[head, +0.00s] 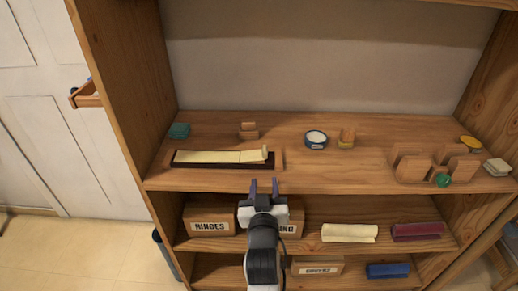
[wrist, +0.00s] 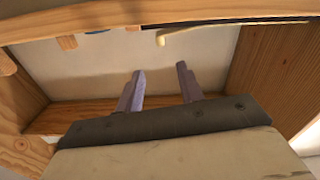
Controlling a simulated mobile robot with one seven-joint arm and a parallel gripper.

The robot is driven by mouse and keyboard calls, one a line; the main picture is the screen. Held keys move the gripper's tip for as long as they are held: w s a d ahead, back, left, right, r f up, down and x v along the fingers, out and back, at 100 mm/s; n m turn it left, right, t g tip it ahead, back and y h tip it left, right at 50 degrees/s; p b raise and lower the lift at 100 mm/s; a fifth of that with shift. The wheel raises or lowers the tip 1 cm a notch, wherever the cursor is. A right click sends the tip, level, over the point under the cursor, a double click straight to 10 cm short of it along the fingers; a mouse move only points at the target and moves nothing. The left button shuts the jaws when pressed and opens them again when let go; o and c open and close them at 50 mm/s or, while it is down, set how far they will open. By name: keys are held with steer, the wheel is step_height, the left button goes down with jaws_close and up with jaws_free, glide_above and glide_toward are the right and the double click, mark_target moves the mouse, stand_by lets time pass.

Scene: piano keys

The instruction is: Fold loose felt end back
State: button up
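A cream felt strip (head: 215,157) lies along a dark board (head: 188,165) on the upper shelf, left of the middle. Its right end (head: 266,152) stands up a little; a cream curved edge, likely this end, shows at the top of the wrist view (wrist: 185,32). My gripper (head: 263,183) is at the shelf's front edge, just in front of the felt's right end and apart from it. Its two purple fingers are spread with nothing between them, as the wrist view also shows (wrist: 160,70). The felt's underside is hidden in the head view.
On the shelf (head: 330,170) stand a teal block (head: 179,131), a small wooden block (head: 249,131), a tape roll (head: 316,139) and a wooden holder (head: 428,166) at right. Boxes and cloth rolls (head: 349,233) fill the lower shelves. Bare shelf lies right of the board.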

mark_target(264, 155)
steer(key=w+p, duration=0.3)
steer(key=w, duration=0.9)
steer(key=shift+r+p, duration=0.15)
steer(key=shift+p, duration=0.2)
steer(key=shift+w, duration=0.6)
jaws_close()
